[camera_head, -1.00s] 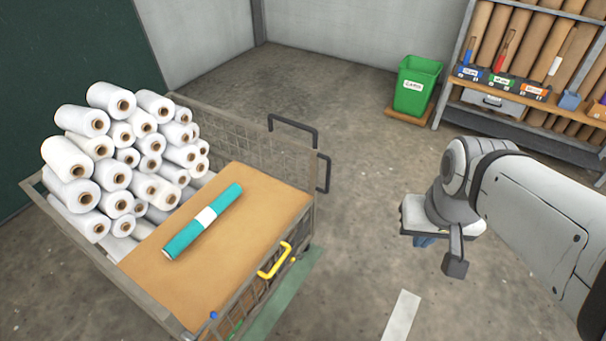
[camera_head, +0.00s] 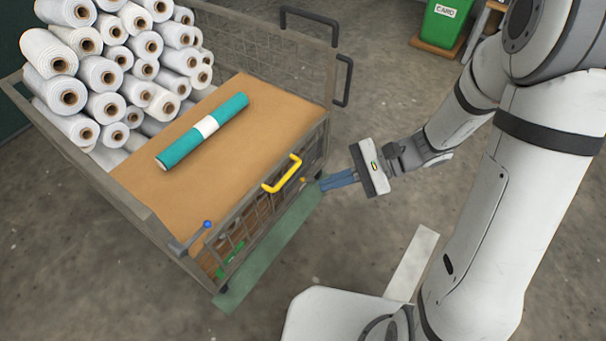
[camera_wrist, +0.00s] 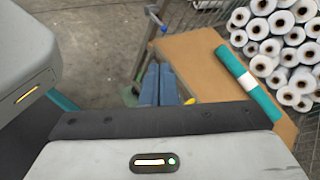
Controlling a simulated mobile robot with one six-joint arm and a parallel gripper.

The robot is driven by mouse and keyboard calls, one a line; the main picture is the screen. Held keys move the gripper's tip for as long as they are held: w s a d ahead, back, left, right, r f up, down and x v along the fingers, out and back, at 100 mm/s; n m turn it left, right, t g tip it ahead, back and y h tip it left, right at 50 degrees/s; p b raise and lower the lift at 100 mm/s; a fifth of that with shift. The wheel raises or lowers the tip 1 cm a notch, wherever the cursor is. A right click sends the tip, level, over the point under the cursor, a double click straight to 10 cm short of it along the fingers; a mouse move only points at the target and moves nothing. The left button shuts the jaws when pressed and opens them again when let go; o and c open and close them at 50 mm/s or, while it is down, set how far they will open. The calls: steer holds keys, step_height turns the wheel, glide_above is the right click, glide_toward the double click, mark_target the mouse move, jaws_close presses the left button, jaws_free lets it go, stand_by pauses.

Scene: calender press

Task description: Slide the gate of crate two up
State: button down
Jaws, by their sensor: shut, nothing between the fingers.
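A grey wire-mesh crate (camera_head: 145,222) stands at the left of the head view. Its near mesh side (camera_head: 262,210) carries a yellow handle (camera_head: 283,175) at the top edge; I take this side for the gate. No crate number is readable. My gripper (camera_head: 322,184), with blue fingers, is shut and empty, just right of the yellow handle and apart from it. In the wrist view the blue fingers (camera_wrist: 157,84) lie together, and a bit of the yellow handle (camera_wrist: 190,101) shows beside them, mostly hidden by my gripper body.
Inside the crate, a teal roll (camera_head: 180,148) with a white band lies on a brown board (camera_head: 245,160), beside stacked white rolls (camera_head: 100,75). A lever with a blue knob (camera_head: 207,224) is at the near corner. A green bin (camera_head: 442,32) stands behind.

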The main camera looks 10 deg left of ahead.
steer(key=w+a+f+m+t+y+b, duration=0.1)
steer(key=w+f+m+t+b, duration=0.35)
steer(key=f, duration=0.55)
steer(key=w+f+m+t+y+b, duration=0.2)
steer(key=w+f+m+t+b, duration=0.25)
steer(key=f, duration=0.65)
steer(key=w+a+f+m+t+y+b, duration=0.1)
steer(key=w+f+m+t+b, duration=0.3)
steer(key=f, duration=0.6)
steer(key=w+a+r+m+g+b, duration=0.1)
steer(key=w+a+r+b, duration=0.2)
steer(key=a, duration=0.6)
steer(key=shift+a+r+b, duration=0.15)
steer(key=shift+r+b, duration=0.6)
steer(key=shift+b, duration=0.4)
steer(key=shift+w, duration=0.1)
